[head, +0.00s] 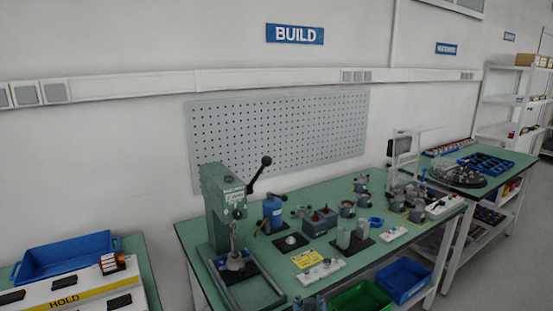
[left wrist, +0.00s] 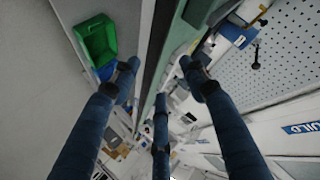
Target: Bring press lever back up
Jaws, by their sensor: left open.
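The green arbor press (head: 222,205) stands upright at the left end of the green bench in the head view. The lever (left wrist: 256,56) also shows against the pegboard in the left wrist view. A metal part sits under the ram. My left gripper (left wrist: 158,78) has its three dark blue fingers spread, empty and apart from the lever. Dark fingertips (head: 309,303) show at the head view's bottom edge. My right gripper is not seen.
Several small fixtures and motor parts crowd the bench. A green bin (head: 360,300) and a blue bin (head: 402,280) sit below its front edge. A pegboard (head: 285,138) stands behind.

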